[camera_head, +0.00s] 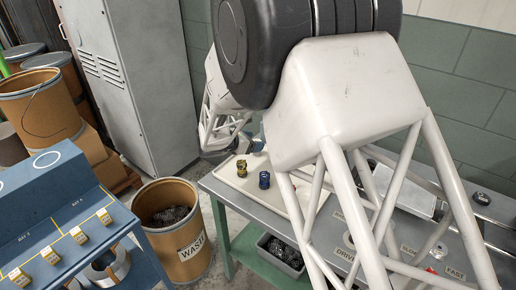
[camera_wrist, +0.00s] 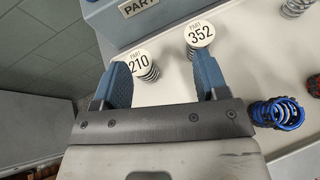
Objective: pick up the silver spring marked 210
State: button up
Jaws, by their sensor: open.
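The silver spring marked 210 (camera_wrist: 149,73) stands on the pale tray in the wrist view, with a round white "PART 210" tag on top. My gripper (camera_wrist: 163,68) is open, its two blue fingers spread apart. In the picture the 210 spring shows between the fingers, nearer the left one; I cannot tell how far below or beyond the tips it is. A second silver spring, marked 352 (camera_wrist: 199,35), stands just beyond the right finger, which partly hides it. In the head view I cannot make out the 210 spring, and my arm covers much of the bench.
A blue spring (camera_wrist: 276,113) is right of my gripper, with another silver spring (camera_wrist: 294,8) at top right. A blue box (camera_wrist: 168,9) stands beyond the tags. The head view shows the tray (camera_head: 237,178), a gold spring (camera_head: 242,168) and a waste drum (camera_head: 180,258).

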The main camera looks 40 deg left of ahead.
jog(key=shift+n+t+y, duration=0.3)
jog(key=shift+n, duration=0.3)
jog(key=a, duration=0.1)
jog(key=s+a+f, duration=0.1)
jog(key=a+f, duration=0.1)
jog(key=shift+s+a, duration=0.35)
jog(key=shift+a, duration=0.05)
jog(key=shift+w, duration=0.1)
jog(key=shift+x, duration=1.2)
jog(key=shift+w+d, duration=0.1)
jog(key=shift+x, duration=2.55)
jog(key=shift+f, duration=0.1)
